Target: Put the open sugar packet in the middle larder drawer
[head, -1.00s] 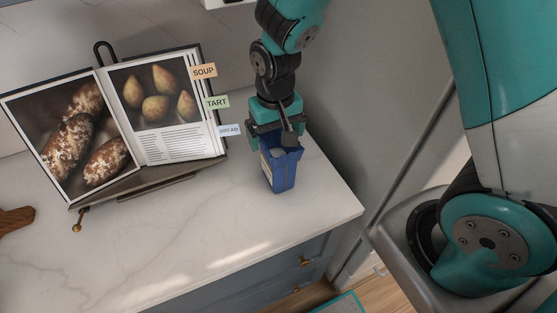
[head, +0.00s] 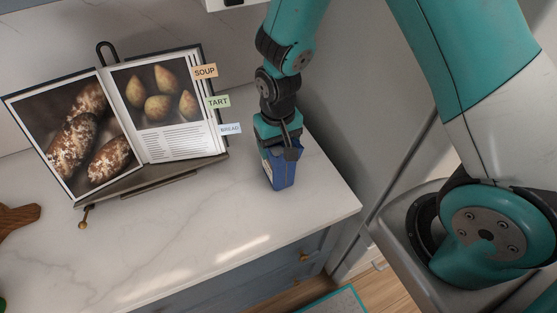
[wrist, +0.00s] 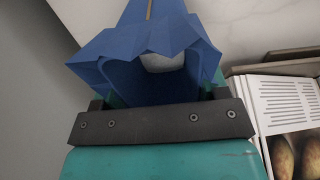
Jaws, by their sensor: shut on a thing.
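The open sugar packet is the blue packet (head: 283,175) on the right part of the worktop, near its right edge. It looks upright; I cannot tell for certain whether its base touches the worktop. My gripper (head: 281,150) comes down from above and is shut on its upper part. The wrist view shows the packet's jagged open mouth (wrist: 140,50), with something pale inside, just beyond the dark bar of my gripper (wrist: 150,122). Blue-grey drawer fronts (head: 250,283) with brass knobs show below the worktop. I cannot tell which is the middle larder drawer.
An open cookbook (head: 170,110) with tabs stands on a stand left of the packet. A wooden board (head: 18,218) lies at the far left. A grey wall or panel (head: 345,125) rises close to the packet's right. The front middle of the worktop (head: 170,240) is clear.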

